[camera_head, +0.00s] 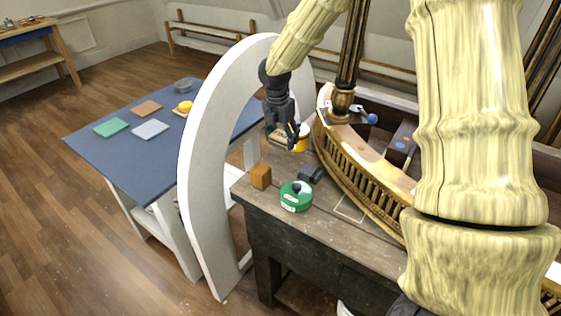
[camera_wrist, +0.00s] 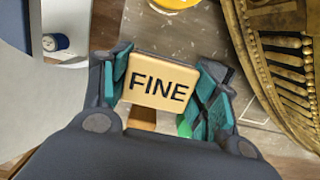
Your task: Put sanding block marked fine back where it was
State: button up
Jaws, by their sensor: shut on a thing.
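The sanding block marked FINE (camera_wrist: 159,82) is a tan block with black letters, held between the green-padded fingers of my gripper (camera_wrist: 163,88). In the head view my gripper (camera_head: 283,137) is above the far left part of the dark wooden bench (camera_head: 325,209), and the block is mostly hidden by the fingers. The block appears clear of the bench top. A thin pale rectangular outline (camera_head: 350,208) is drawn on the bench, to the right of my gripper and nearer the camera. It looks empty.
A brown wooden block (camera_head: 261,176), a green round tin (camera_head: 296,196) and a small dark object (camera_head: 311,173) stand near the bench's left edge. A yellow round object (camera_head: 302,139) is beside my gripper. A white arch (camera_head: 207,140) separates the blue table (camera_head: 110,160). A curved gilt piece (camera_head: 355,165) borders the right.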

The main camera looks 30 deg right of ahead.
aim_at(280, 136)
jog(key=f, duration=0.4)
jog(key=shift+d+p, duration=0.2)
jog(key=shift+p, duration=0.1)
jog(key=shift+a+f+p, duration=0.1)
jog(key=shift+f+p, duration=0.25)
jog(key=shift+f, duration=1.95)
jog(key=shift+f, duration=0.1)
jog(key=o, duration=1)
jog(key=r, duration=0.4)
jog(key=a+r+b, duration=0.1)
jog(key=r, duration=0.7)
jog(key=shift+s+a+b, duration=0.3)
jog(key=shift+a, duration=0.05)
